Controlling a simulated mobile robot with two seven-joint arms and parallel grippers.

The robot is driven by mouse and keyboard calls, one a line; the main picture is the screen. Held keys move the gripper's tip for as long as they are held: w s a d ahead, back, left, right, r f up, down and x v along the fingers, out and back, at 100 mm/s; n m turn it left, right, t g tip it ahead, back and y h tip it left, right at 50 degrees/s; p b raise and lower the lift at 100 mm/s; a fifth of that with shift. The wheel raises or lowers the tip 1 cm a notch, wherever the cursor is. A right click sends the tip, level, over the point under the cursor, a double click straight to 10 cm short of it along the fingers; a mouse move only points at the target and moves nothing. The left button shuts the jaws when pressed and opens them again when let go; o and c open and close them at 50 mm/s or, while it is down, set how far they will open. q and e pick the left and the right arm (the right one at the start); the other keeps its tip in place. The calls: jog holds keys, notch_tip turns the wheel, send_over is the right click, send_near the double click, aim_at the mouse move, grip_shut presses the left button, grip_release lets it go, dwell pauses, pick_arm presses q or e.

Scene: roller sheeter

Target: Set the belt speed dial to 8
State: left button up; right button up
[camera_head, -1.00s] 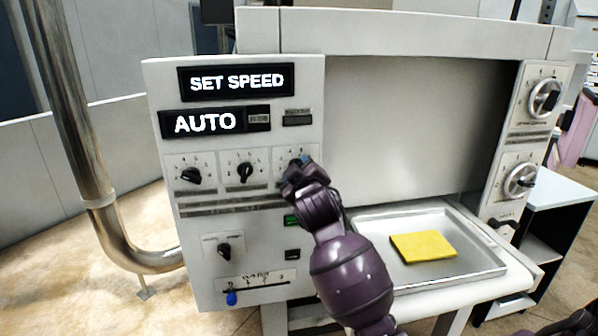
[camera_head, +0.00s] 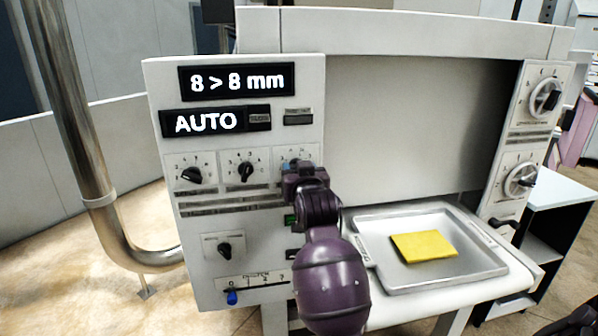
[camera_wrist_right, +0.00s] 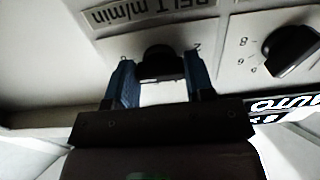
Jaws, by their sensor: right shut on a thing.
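The belt speed dial is a black knob (camera_wrist_right: 160,62) under a "BELT m/min" label (camera_wrist_right: 150,14), upside down in the right wrist view. My right gripper (camera_wrist_right: 161,78) is shut on this knob, with one blue finger on each side. In the head view my right gripper (camera_head: 303,172) covers the third dial of the upper row, so its pointer is hidden. A "2" shows beside the knob in the wrist view, but I cannot read its setting. The top display (camera_head: 237,82) reads "8 > 8 mm". My left gripper is not in view.
Two similar black dials, left (camera_head: 192,175) and middle (camera_head: 246,172), sit beside it. Below are a lower dial (camera_head: 224,250) and a blue slider (camera_head: 232,297). The second display (camera_head: 206,122) reads "AUTO". A metal tray (camera_head: 480,270) holding a yellow slab (camera_head: 424,246) lies to the right.

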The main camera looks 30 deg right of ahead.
jog(key=shift+m, duration=0.3)
jog(key=o, duration=0.9)
jog(key=shift+s, duration=0.15)
